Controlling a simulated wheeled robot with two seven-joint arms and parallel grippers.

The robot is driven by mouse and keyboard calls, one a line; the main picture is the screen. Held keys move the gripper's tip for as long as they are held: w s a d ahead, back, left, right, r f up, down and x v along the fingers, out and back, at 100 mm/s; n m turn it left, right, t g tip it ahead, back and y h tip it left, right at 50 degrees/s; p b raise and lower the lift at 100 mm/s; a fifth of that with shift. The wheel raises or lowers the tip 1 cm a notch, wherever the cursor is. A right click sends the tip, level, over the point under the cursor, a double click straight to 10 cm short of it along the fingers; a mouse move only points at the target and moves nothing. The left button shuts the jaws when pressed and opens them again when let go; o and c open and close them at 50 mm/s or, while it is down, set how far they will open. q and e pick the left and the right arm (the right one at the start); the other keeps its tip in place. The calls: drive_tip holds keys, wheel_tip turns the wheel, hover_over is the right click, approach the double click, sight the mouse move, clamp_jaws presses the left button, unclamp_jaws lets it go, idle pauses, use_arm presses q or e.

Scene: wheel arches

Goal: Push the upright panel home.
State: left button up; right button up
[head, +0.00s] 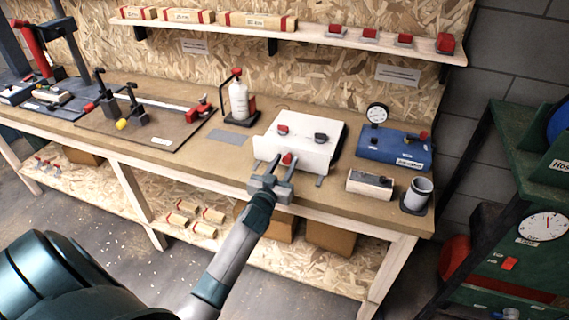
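A white box (307,132) with a red knob and a black knob on top sits near the front edge of the workbench. A white upright panel (312,162) stands along its front side, with a red knob (288,158) on its face. Any gap between panel and box is too small to tell. My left gripper (275,167) is in front of the panel's left part, just below the red knob, with its two fingers apart and nothing visible between them. I cannot tell whether it touches the panel. My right gripper is not in view.
A blue box (393,149) with a gauge, a small white block (369,184) and a grey cup (417,194) stand to the right. A white bottle (239,101) stands behind left. A shelf (300,33) runs above. A green rack (520,150) stands far right.

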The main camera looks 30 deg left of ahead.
sight(289, 154)
use_arm(q)
clamp_jaws()
drive_tip(key=shift+b+x, duration=0.8)
drive_tip(key=shift+x, duration=1.4)
drive_tip(key=shift+r, duration=0.1)
drive_tip(key=shift+o, duration=1.8)
unclamp_jaws()
drive_tip(key=shift+w, duration=0.15)
